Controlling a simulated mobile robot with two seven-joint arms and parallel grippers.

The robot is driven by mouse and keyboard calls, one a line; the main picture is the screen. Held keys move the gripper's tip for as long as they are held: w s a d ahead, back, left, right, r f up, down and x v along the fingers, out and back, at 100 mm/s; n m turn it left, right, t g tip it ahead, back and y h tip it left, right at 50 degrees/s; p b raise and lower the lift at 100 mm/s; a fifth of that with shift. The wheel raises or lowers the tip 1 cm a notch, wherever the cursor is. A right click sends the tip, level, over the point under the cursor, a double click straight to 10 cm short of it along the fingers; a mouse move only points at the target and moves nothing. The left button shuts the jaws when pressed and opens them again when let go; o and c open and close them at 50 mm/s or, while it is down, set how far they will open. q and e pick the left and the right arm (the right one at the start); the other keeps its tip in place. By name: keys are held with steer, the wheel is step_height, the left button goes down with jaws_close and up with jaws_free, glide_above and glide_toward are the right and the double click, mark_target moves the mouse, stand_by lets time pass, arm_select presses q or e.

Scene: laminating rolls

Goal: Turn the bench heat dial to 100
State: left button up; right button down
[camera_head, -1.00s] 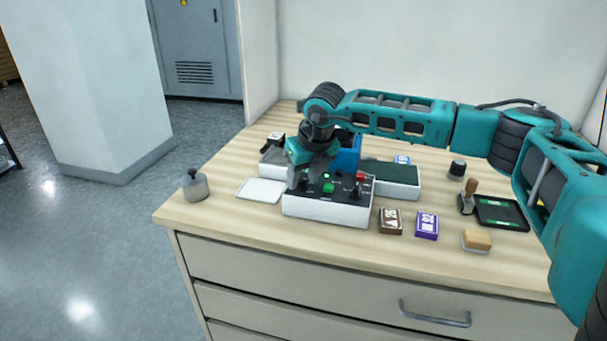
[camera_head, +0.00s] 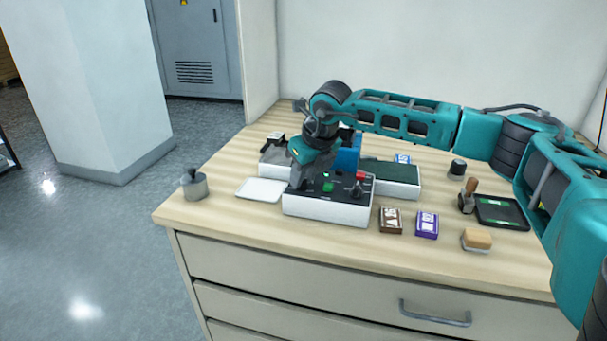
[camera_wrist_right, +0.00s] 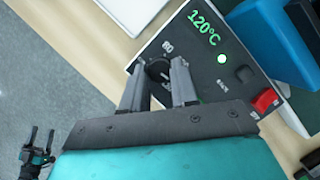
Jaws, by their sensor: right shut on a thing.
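The control box (camera_head: 325,208) is white with a dark top panel and stands on the bench. In the right wrist view its green display (camera_wrist_right: 203,29) reads 120°C. The dark heat dial (camera_wrist_right: 157,69) sits on the panel beside a printed 80. My right gripper (camera_wrist_right: 159,72) is shut on the dial, one finger on each side. In the head view that gripper (camera_head: 298,183) reaches down to the box's left end and hides the dial. My left gripper (camera_wrist_right: 39,140) appears small in the right wrist view, over the floor, fingers apart and empty.
A white pad (camera_head: 259,190) and a metal weight (camera_head: 194,185) lie left. Brown (camera_head: 390,220) and purple (camera_head: 427,225) boxes stand right. The bench's front edge is clear.

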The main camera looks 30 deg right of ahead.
steer(key=n+y, duration=0.1)
steer(key=n, duration=0.1)
steer(key=n+y, duration=0.1)
steer(key=n, duration=0.2)
steer(key=shift+w+d+r+g, duration=0.1)
steer(key=shift+d+g, duration=0.1)
steer(key=shift+g, duration=0.1)
steer(key=shift+w+d+n+g+y+p, duration=0.1)
steer(key=shift+n+g+y+p, duration=0.2)
steer(key=shift+n, duration=0.9)
steer(key=shift+n+g+y+p, duration=0.15)
steer(key=shift+n+g+y, duration=0.2)
steer(key=shift+n, duration=0.85)
steer(key=c, duration=0.9)
jaws_free()
steer(key=v, duration=1.2)
steer(key=shift+d+r, duration=0.15)
steer(key=shift+r, duration=0.2)
